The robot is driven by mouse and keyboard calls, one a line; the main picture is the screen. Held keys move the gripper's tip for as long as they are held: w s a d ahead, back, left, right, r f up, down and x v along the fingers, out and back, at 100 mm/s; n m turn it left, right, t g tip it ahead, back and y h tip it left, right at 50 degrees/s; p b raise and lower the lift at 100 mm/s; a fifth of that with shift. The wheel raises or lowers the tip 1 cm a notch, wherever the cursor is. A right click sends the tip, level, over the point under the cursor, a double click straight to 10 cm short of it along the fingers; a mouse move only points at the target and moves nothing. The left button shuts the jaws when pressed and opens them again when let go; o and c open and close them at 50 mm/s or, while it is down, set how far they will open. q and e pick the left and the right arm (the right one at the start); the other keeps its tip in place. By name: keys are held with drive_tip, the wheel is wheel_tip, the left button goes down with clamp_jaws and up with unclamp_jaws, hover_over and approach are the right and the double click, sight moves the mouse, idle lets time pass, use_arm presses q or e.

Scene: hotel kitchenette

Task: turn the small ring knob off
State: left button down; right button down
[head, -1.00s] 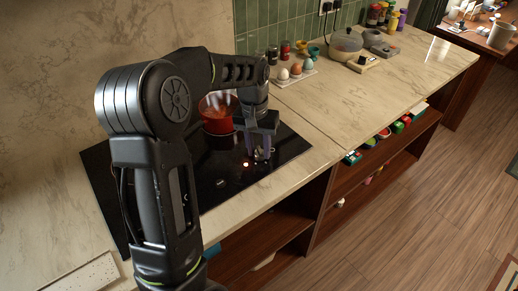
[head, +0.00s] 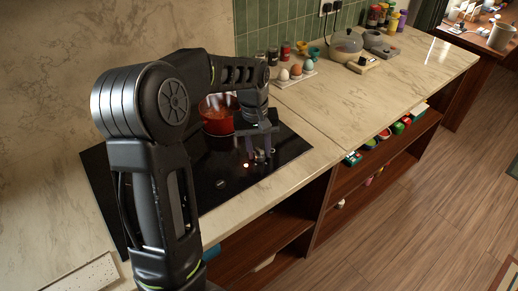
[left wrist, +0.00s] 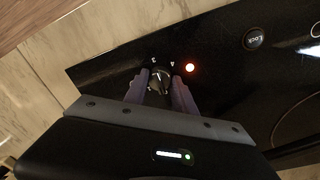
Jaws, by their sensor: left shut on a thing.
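The small ring knob (left wrist: 159,81) is a dark round knob with a pale pointer line on the black cooktop, near its front right corner in the head view. The marks 3 and 4 show beside it in the left wrist view. A lit red indicator (left wrist: 190,68) glows next to it; it also shows in the head view (head: 246,166). My left gripper (left wrist: 159,86) points down and is shut on the knob, one finger on each side; it also shows in the head view (head: 259,152). My right gripper is not in view.
A red pot (head: 217,118) stands on the cooktop (head: 215,185) just behind my left gripper. A round Lock button (left wrist: 254,39) lies right of the knob in the left wrist view. Eggs (head: 296,70) and jars stand at the back. The counter right of the cooktop (head: 375,95) is largely clear.

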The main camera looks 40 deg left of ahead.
sight(257, 154)
use_arm(q)
drive_tip(key=c, duration=1.3)
unclamp_jaws()
drive_tip(key=shift+r, duration=0.15)
drive_tip(key=r, duration=0.3)
drive_tip(key=r+b, duration=0.1)
drive_tip(key=r, duration=0.3)
drive_tip(key=shift+s+a+r, duration=0.2)
drive_tip(key=shift+r, duration=0.1)
